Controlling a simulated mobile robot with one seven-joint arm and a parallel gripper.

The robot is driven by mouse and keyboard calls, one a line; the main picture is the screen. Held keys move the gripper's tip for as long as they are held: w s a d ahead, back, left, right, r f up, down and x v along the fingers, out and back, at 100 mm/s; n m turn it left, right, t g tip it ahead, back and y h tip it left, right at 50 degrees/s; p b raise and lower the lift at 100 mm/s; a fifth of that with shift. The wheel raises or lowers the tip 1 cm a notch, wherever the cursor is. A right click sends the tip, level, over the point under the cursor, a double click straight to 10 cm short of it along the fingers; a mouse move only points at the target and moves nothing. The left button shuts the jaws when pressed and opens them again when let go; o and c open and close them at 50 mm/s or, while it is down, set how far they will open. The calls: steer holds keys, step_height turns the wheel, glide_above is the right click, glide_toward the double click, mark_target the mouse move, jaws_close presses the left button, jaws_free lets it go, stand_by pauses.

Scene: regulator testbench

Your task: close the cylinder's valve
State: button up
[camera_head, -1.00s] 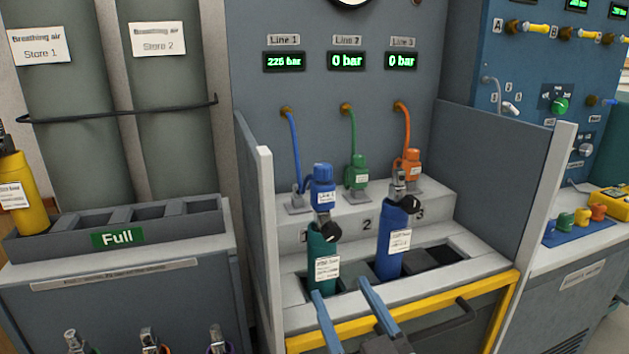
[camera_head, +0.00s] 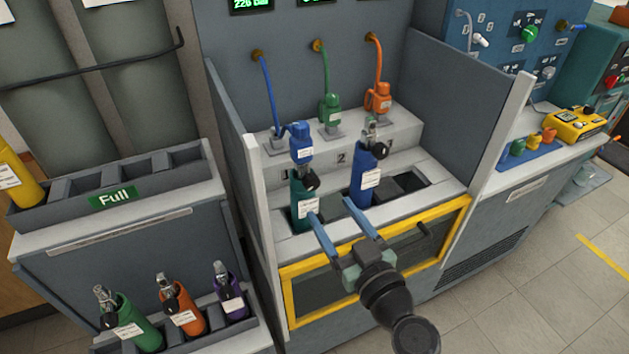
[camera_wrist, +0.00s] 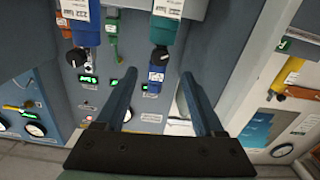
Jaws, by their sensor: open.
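A teal cylinder (camera_head: 298,212) stands in the left slot of the bench, with a blue connector (camera_head: 300,145) on its top. Its black valve knob (camera_head: 312,182) faces my side; the knob (camera_wrist: 160,54) also shows in the wrist view, which looks upside down. A blue cylinder (camera_head: 362,182) stands in the slot to the right, with a black knob (camera_head: 379,151) and no hose on it. My gripper (camera_head: 334,214) is open and empty, in front of the two cylinders. In the wrist view, the teal cylinder's knob appears between the blue fingers, apart from them.
Grey side panels (camera_head: 228,140) and (camera_head: 492,135) flank the bench, with a yellow-framed front (camera_head: 440,215). Green (camera_head: 331,108) and orange (camera_head: 378,97) connectors rest on the step behind. A "Full" rack (camera_head: 165,190) stands left, with several cylinders below. Open floor lies at right.

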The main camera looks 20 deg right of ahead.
mark_target(313, 185)
steer(key=w, duration=0.8)
steer(key=shift+a+p, duration=0.15)
steer(key=shift+p, duration=0.25)
steer(key=shift+s, duration=0.1)
jaws_close()
